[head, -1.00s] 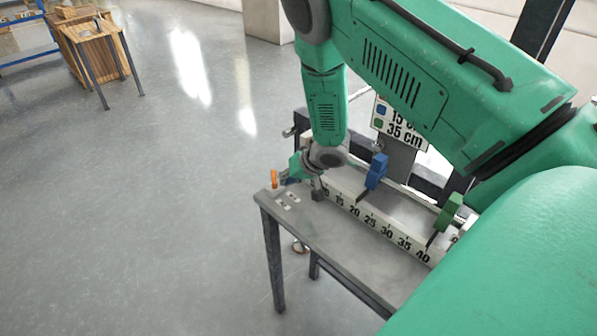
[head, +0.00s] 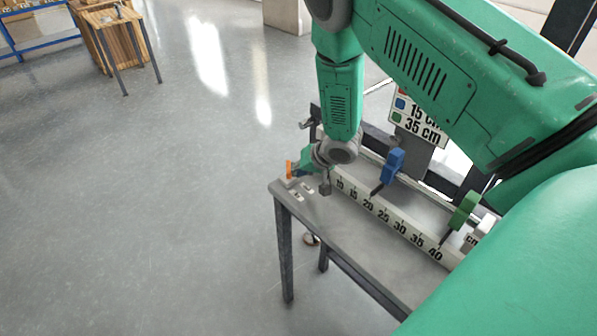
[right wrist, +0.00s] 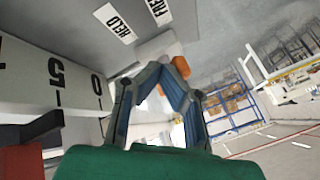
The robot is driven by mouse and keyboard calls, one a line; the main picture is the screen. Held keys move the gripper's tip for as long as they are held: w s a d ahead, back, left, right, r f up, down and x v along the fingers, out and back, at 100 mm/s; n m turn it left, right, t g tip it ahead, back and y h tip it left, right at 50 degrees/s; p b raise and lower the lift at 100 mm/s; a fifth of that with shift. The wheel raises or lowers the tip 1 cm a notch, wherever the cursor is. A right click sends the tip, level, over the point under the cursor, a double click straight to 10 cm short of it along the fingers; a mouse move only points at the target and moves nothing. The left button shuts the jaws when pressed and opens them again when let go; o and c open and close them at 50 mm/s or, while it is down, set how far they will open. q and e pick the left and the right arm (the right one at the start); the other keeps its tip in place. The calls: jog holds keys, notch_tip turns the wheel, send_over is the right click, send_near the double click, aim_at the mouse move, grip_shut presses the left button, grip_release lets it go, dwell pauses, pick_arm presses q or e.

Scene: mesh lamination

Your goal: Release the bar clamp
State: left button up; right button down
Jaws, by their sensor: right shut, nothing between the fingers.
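The bar clamp's orange handle (head: 289,169) shows at the left end of the grey table in the head view. In the right wrist view, orange pieces (right wrist: 181,67) show just past my fingertips. My right gripper (right wrist: 163,76) is shut and empty, its blue-grey fingers meeting beside the orange; I cannot tell whether they touch it. In the head view the right gripper (head: 299,169) is small and partly hidden by its wrist. Labels "HELD" (right wrist: 118,24) and another starting "FRE" (right wrist: 158,10) lie beyond the fingers. My left gripper is not in view.
A white ruler (head: 388,214) runs along the table (head: 345,235), with a blue marker (head: 393,166) and a green marker (head: 464,211) beside it. A sign (head: 421,122) reads 15 cm and 35 cm. The floor to the left is open.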

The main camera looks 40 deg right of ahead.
jog(key=shift+a+m+h, duration=0.25)
jog(key=shift+m+h, duration=0.25)
jog(key=shift+m, duration=0.3)
jog(key=m+h, duration=0.1)
jog(key=a+m+b, duration=0.1)
jog(key=shift+m+h, duration=0.3)
jog(key=shift+h, duration=0.1)
jog(key=shift+w+a+m+h+b, duration=0.1)
jog(key=shift+a+m+h+b, duration=0.3)
jog(key=shift+m+h, duration=0.55)
jog(key=shift+a+m, duration=0.2)
jog(key=shift+m, duration=0.15)
jog(key=shift+w+y, duration=0.15)
jog(key=shift+y, duration=0.1)
jog(key=shift+a, duration=0.1)
